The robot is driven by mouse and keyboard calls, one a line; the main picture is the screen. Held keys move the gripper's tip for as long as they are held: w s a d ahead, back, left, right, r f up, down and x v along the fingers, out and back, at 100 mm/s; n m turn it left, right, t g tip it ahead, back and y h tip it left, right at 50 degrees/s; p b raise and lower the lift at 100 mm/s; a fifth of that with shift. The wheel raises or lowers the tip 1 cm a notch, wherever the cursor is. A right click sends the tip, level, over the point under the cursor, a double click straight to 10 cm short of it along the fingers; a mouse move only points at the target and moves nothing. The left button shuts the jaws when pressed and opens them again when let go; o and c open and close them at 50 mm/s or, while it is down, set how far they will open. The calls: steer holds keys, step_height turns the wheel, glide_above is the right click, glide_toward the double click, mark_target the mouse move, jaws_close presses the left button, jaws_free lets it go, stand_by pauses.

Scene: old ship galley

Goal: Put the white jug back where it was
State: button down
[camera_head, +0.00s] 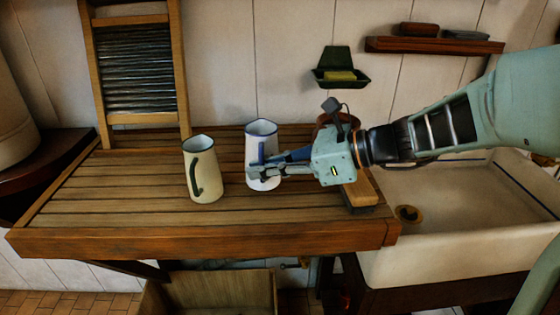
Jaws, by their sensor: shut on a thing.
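The white jug (257,138) with a blue rim stands upright on or just above the slatted wooden draining board (120,205), right of its middle. My gripper (258,168) reaches in from the right and is shut on the white jug at its handle side. The fingers hide part of the jug's lower body and handle. I cannot tell whether its base touches the slats. A cream jug (197,163) with a dark green handle stands to the left of the white jug, with a gap between them.
A washboard (140,60) leans on the wall behind. A wooden-backed brush (360,190) and a reddish-brown round thing (324,120), partly hidden, are near my wrist. The white sink (440,195) is at the right. The board's left side is bare.

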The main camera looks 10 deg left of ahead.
mark_target(263, 181)
steer(key=shift+f, duration=1.45)
steer(key=shift+f, duration=0.1)
steer(key=c, duration=2.6)
jaws_free()
steer(key=shift+f+b, duration=0.15)
steer(key=shift+b, duration=0.15)
steer(key=o, duration=0.5)
steer(key=shift+r, duration=0.3)
steer(key=w+p+v, duration=0.1)
steer(key=v, duration=1.1)
steer(key=shift+s, duration=0.45)
